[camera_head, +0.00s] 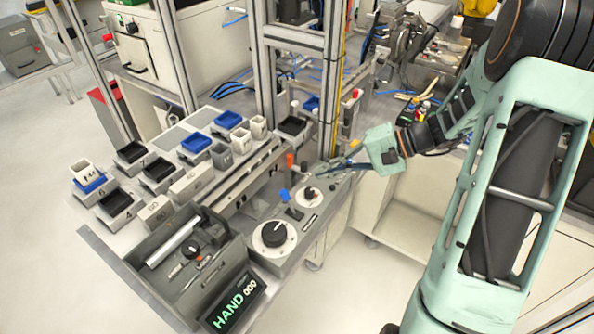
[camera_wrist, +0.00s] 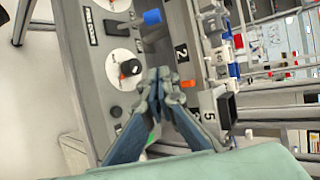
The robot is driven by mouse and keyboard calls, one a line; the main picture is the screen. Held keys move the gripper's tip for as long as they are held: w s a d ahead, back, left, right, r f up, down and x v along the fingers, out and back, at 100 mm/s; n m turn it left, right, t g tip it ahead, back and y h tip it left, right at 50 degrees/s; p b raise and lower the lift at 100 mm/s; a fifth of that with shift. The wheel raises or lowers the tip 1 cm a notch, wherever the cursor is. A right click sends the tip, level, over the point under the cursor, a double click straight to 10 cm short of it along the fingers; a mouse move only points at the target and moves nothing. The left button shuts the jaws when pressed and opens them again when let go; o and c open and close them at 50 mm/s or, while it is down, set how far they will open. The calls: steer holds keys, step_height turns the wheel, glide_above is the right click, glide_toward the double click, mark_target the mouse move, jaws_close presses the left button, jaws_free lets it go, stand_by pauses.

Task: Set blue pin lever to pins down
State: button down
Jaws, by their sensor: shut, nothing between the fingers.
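The blue pin lever (camera_head: 284,194) stands on the grey control panel, with its blue handle at the back-left of a black base plate. In the wrist view the blue handle (camera_wrist: 152,17) is near the top, above the fingertips. Which setting it is in I cannot tell. My gripper (camera_head: 318,172) is shut and empty, over the panel to the right of and behind the blue lever, apart from it. In the wrist view the closed fingertips (camera_wrist: 160,76) are beside the small dial and below the blue handle.
An orange lever (camera_head: 290,160) stands behind the blue one, close to the fingers. A small dial (camera_head: 309,194) and a large dial (camera_head: 273,235) are on the panel. A grey tool tray (camera_head: 160,285) and a HAND display (camera_head: 236,304) lie to the left and front.

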mark_target(288, 202)
steer(key=shift+s+d+r+y, duration=0.1)
steer(key=shift+d+y, duration=0.1)
steer(key=shift+y, duration=0.2)
steer(key=shift+d+r, duration=0.1)
steer(key=shift+d, duration=0.1)
steer(key=shift+s, duration=0.1)
steer(key=p+x, duration=0.1)
steer(key=x, duration=0.9)
steer(key=shift+s+a+r, duration=0.1)
steer(key=shift+r, duration=0.1)
steer(key=s, duration=0.1)
steer(key=s+r+p, duration=0.1)
steer(key=s, duration=0.1)
steer(key=shift+r, duration=0.1)
steer(key=shift+s, duration=0.3)
steer(key=shift+y+b, duration=0.4)
